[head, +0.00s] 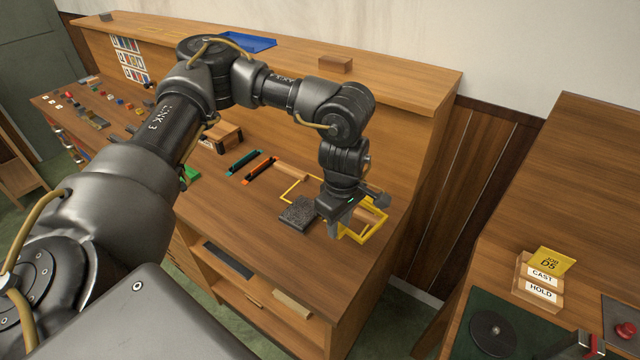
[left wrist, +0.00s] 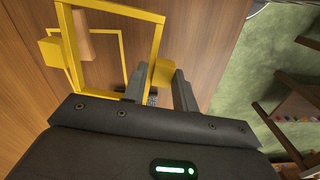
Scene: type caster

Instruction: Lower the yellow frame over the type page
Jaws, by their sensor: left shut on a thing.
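The yellow frame (head: 373,237) is an open rectangle with block tabs. My left gripper (head: 335,229) is shut on one tab, which shows between the fingers in the left wrist view (left wrist: 162,73). The frame appears raised above the bench near its right end. The type page (head: 298,212), a dark grey textured block, lies flat on the bench just left of the gripper, not under the frame. In the left wrist view only a sliver of it shows between the fingers. My gripper hides part of the frame in the head view. My right gripper is not in view.
A thin yellow outline (head: 287,194) lies on the bench behind the type page. The bench front is clear. A separate table with a yellow card (head: 553,262) stands at right.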

